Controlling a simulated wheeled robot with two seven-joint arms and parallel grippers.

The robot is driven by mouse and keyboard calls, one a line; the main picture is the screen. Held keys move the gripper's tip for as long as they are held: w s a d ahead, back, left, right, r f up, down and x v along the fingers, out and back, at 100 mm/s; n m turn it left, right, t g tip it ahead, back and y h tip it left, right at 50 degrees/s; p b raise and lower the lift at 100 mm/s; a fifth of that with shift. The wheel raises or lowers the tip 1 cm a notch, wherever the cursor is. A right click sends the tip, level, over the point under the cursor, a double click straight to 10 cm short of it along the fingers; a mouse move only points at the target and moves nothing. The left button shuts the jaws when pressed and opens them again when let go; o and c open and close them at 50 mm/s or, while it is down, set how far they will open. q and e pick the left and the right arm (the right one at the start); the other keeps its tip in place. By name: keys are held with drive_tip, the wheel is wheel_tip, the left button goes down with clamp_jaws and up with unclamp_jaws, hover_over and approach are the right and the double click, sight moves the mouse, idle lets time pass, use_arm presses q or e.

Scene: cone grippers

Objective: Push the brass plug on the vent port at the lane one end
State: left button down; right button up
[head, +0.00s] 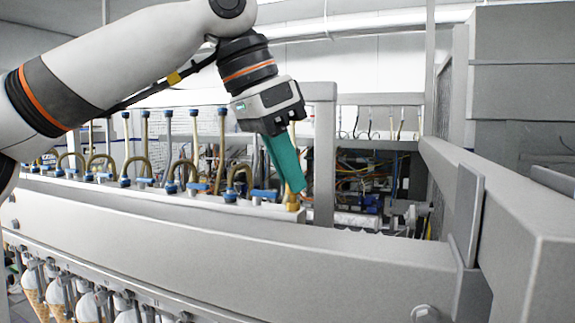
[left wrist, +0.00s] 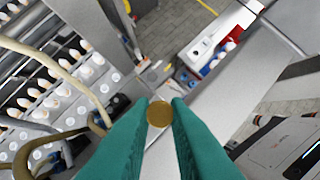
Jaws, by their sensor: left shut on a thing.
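My left gripper (head: 297,188) reaches down from the upper left with long teal fingers. Its tips are at the right end of the row of hoses on the machine's rail. In the left wrist view, the teal fingertips (left wrist: 159,112) are closed on the round brass plug (left wrist: 159,114), whose flat end faces the camera. In the head view, a brass-coloured piece (head: 291,203) shows just below and beside the fingertips, at the rail's end. I cannot tell how far the plug sits in the vent port, which the fingers and plug hide. My right gripper is not in view.
Brown hoses with blue fittings (head: 197,187) line the rail left of the gripper. A grey upright post (head: 322,150) stands close to its right. A wide grey beam (head: 230,238) crosses in front. Cones (head: 90,303) hang below at the left.

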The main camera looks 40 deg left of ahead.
use_arm(q)
drive_tip(key=shift+f, duration=0.35)
idle(0.4)
drive_tip(key=c, duration=1)
unclamp_jaws()
drive_tip(key=shift+r, duration=0.15)
drive_tip(key=shift+r+p, duration=0.4)
drive_tip(key=shift+r, duration=2)
